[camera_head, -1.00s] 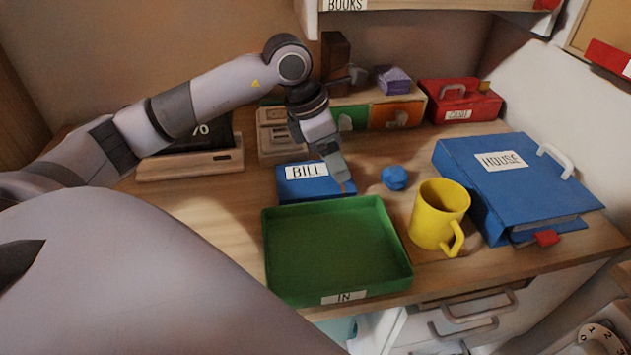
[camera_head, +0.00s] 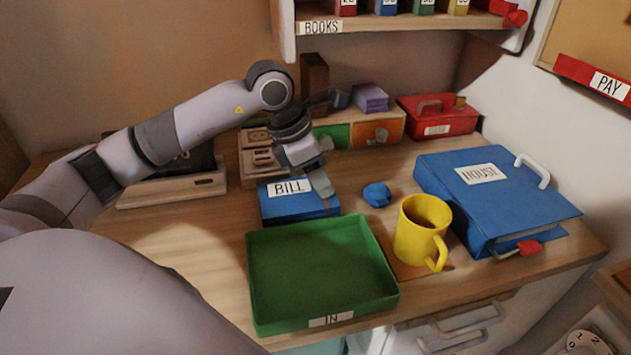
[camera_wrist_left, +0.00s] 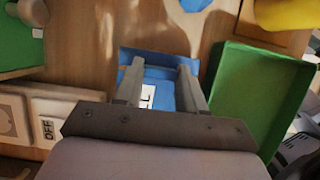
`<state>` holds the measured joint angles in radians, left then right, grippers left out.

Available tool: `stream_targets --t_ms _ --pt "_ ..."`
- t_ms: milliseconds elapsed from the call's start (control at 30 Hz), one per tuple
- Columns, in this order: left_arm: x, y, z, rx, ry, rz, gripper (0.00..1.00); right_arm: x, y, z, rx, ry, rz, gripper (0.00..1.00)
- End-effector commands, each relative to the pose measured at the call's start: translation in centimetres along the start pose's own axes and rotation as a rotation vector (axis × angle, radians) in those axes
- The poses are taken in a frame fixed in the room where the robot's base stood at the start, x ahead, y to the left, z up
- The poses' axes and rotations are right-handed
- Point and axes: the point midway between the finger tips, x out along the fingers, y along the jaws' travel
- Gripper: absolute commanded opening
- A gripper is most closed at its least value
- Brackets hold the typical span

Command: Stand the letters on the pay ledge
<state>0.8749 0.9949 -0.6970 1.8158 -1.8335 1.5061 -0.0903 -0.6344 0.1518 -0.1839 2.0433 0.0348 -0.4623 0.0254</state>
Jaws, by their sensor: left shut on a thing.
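The blue letter marked BILL (camera_head: 275,209) lies on the desk behind the green tray, its white label facing up. My left gripper (camera_head: 325,189) is at its right end, pointing down, and is shut on it. In the left wrist view the blue letter (camera_wrist_left: 160,73) shows between the two fingers of the left gripper (camera_wrist_left: 160,75), with part of its label visible. Whether it is one letter or a stack, I cannot tell. The red pay ledge (camera_head: 573,70), labelled PAY, is on the right wall under a cork board. My right gripper is not in view.
The green IN tray (camera_head: 320,270) is empty. A red box (camera_head: 440,115) and the books shelf (camera_head: 400,25) are behind.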

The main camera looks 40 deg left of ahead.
Motion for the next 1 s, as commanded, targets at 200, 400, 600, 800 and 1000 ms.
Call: stream_targets --t_ms 200,400,600,800,1000 --pt "-3.8 0.0 1.7 0.003 -0.006 0.003 0.03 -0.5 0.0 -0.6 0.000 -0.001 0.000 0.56" --pt "-8.7 0.1 3.7 0.002 -0.007 0.004 0.03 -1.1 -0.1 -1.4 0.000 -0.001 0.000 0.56" --pt "-13.1 0.0 5.5 0.003 -0.005 0.002 0.03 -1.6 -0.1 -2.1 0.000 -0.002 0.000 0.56" --pt "-16.0 0.0 6.7 0.001 -0.003 0.001 0.03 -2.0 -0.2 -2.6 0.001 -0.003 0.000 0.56" --pt "-17.3 0.0 7.2 0.001 -0.001 -0.001 0.03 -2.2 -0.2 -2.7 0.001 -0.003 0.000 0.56"
